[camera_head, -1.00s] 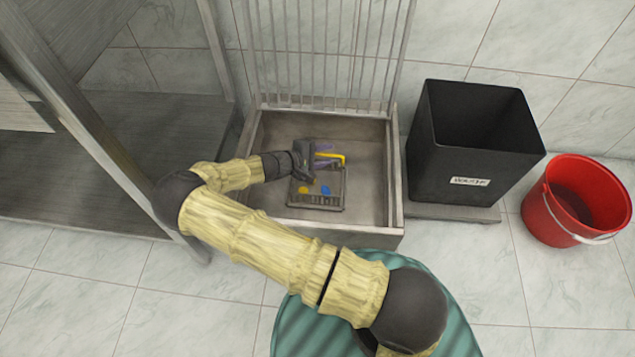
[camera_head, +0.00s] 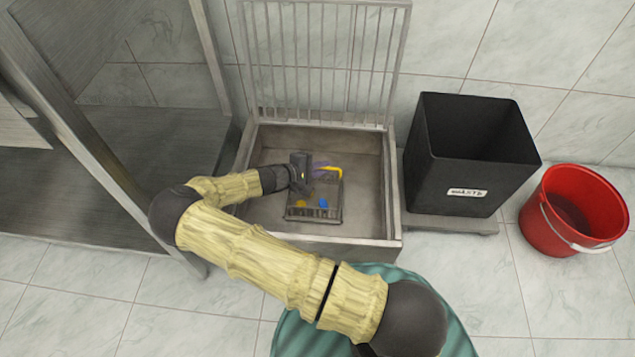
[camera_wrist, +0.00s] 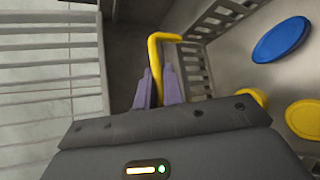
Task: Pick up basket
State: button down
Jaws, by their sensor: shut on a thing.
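The basket (camera_head: 313,214) is a small dark wire basket with a yellow handle (camera_head: 329,168), inside the grey open-topped bin. A blue cap (camera_head: 323,203) and yellow caps (camera_head: 301,203) lie in it. My gripper (camera_head: 320,167) is at the basket's far edge, its purple fingers shut on the yellow handle. In the wrist view the purple fingers (camera_wrist: 160,85) meet at the handle (camera_wrist: 154,50), with the basket's slatted wall (camera_wrist: 218,18) to the right. I cannot tell whether the basket touches the bin floor.
The grey bin (camera_head: 370,214) has walls around the basket and an upright barred lid (camera_head: 320,60) behind. A black waste box (camera_head: 465,165) and a red bucket (camera_head: 575,210) stand to the right. A grey shelf frame (camera_head: 75,115) is close on the left.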

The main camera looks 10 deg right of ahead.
notch_tip(320, 180, up, 18)
jog(key=p, duration=1)
jog(key=shift+s+d, duration=0.1)
